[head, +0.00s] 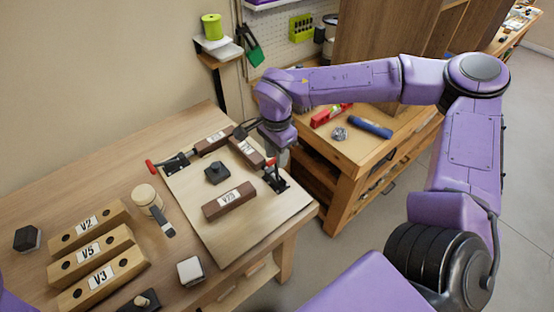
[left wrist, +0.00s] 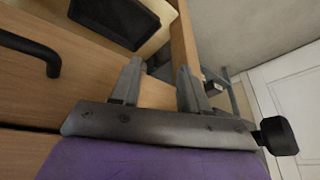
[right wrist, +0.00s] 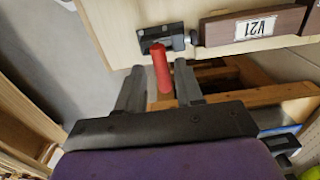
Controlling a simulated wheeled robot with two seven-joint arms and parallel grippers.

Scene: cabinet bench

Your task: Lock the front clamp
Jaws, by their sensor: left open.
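A black toggle clamp (head: 277,181) with a red handle (head: 271,163) sits at the right edge of the pale board (head: 240,240). In the right wrist view this clamp (right wrist: 160,38) has its red handle (right wrist: 161,72) pointing toward me, and its metal tip is by the brown V21 block (right wrist: 255,26). My right gripper (head: 281,158) is open, its fingers (right wrist: 158,88) on either side of the handle, the right one very close to it. A second clamp (head: 176,161) with a red handle is at the board's left. My left gripper (left wrist: 158,85) is open and empty, beside wooden furniture.
Another brown block (head: 229,201) and a dark knob piece (head: 217,172) stand on the board. Wooden blocks V2, V5 and V3 (head: 95,272) lie at front left, near a round-headed mallet (head: 147,198).

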